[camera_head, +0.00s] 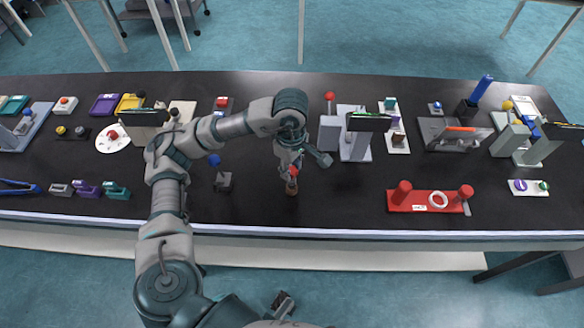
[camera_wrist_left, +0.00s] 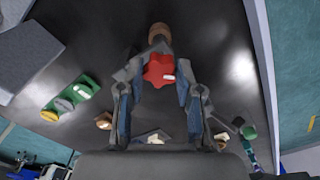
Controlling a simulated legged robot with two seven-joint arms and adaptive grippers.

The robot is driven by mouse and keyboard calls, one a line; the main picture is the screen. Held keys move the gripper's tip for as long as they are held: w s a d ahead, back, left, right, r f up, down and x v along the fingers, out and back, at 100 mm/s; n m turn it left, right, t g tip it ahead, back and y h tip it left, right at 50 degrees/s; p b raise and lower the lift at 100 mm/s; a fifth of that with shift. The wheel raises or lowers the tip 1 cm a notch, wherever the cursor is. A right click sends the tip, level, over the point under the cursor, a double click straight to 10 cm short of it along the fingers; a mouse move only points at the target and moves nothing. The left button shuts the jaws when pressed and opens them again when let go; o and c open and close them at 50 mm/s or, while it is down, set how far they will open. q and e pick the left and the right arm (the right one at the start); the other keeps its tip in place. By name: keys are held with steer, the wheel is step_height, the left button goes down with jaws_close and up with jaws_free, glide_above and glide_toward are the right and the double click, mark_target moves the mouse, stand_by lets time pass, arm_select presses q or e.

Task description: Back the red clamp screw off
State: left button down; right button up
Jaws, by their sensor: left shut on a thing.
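The red clamp screw (camera_head: 294,171) has a small red knob above a short brown base (camera_head: 291,189) near the front middle of the black bench. In the left wrist view its lobed red knob (camera_wrist_left: 158,70) lies between the two fingers, with the brown base (camera_wrist_left: 160,33) beyond it. My left gripper (camera_head: 290,168) reaches down over it and is shut on the knob; it also shows in the left wrist view (camera_wrist_left: 156,76). The fingers partly hide the knob in the head view.
A blue-knobbed grey block (camera_head: 223,181) stands left of the gripper. A grey instrument with a dark top (camera_head: 368,122) stands behind and to the right. A red stand (camera_head: 420,208) with a white ring lies farther right. The bench's front edge (camera_head: 330,234) is close; bench between is clear.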

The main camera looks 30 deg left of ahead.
arm_select(q)
steer(key=shift+f, duration=0.1)
steer(key=n+p, duration=0.1)
steer(key=n, duration=0.2)
steer(key=shift+s, duration=0.1)
steer(key=shift+n, duration=0.7)
arm_select(e)
steer(key=shift+w+r, duration=0.35)
steer(key=shift+r, duration=0.25)
arm_select(q)
steer(key=shift+n+p, duration=0.6)
steer(key=shift+n, duration=1.2)
steer(key=shift+f+n, duration=0.1)
steer(key=shift+n, duration=0.4)
arm_select(e)
steer(key=shift+w+r, duration=0.35)
steer(key=shift+r, duration=0.35)
arm_select(q)
steer(key=shift+d, duration=0.1)
steer(key=shift+p, duration=0.3)
